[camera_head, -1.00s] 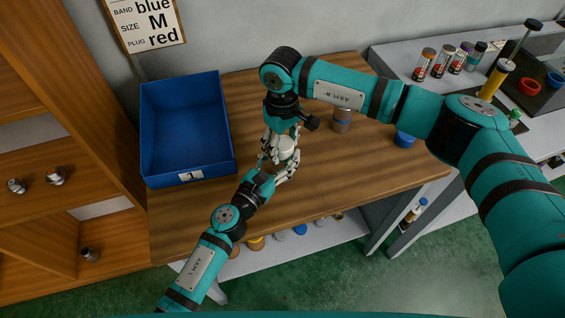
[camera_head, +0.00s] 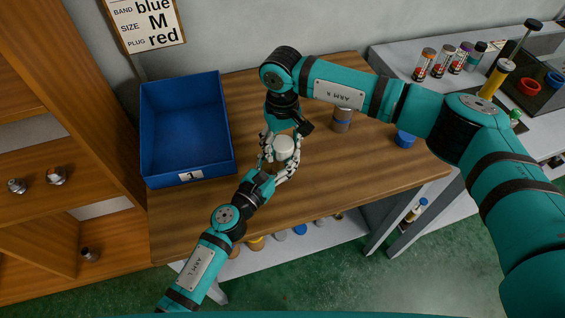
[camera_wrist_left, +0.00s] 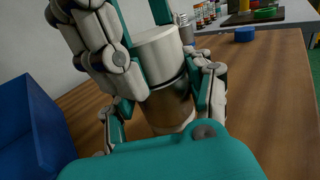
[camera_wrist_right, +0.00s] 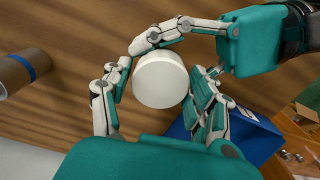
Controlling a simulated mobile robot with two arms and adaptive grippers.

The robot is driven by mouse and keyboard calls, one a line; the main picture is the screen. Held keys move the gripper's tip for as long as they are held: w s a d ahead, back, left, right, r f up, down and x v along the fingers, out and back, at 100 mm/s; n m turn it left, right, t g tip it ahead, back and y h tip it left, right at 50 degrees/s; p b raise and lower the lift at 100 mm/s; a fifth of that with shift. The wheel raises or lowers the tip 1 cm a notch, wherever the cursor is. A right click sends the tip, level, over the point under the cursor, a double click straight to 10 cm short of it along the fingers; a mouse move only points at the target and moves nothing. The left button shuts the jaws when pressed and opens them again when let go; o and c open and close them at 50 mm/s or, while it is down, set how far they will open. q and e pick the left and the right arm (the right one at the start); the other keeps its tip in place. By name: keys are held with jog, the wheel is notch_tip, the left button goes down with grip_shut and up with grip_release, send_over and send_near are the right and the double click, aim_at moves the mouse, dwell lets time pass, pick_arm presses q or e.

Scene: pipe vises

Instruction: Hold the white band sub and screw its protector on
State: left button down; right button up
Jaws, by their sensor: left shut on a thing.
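The sub (camera_wrist_left: 168,108) is a brown metallic cylinder, upright, with a pale ring low down. My left gripper (camera_wrist_left: 165,112) is shut around it above the table. A white protector (camera_wrist_left: 158,52) sits on the sub's top, with a thin dark line between them. Its round white top also shows in the right wrist view (camera_wrist_right: 160,78) and the head view (camera_head: 284,147). My right gripper (camera_wrist_right: 158,95) has its fingers on both sides of the protector, with narrow gaps, so it looks open. I cannot tell how far the protector is threaded.
A blue bin (camera_head: 187,125) labelled 1 stands on the wooden table (camera_head: 345,185), left of the grippers. A blue-banded cylinder (camera_head: 342,118) and a blue cap (camera_head: 405,139) are to the right. A sign (camera_head: 147,20) reads band blue, size M, plug red.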

jog(key=shift+o, duration=0.9)
jog(key=shift+r, duration=2.2)
notch_tip(320, 180, up, 2)
jog(key=shift+r+n, duration=0.25)
jog(key=shift+n, duration=0.85)
jog(key=shift+c, duration=0.3)
jog(key=shift+r+n, duration=0.55)
jog(key=shift+n, duration=0.15)
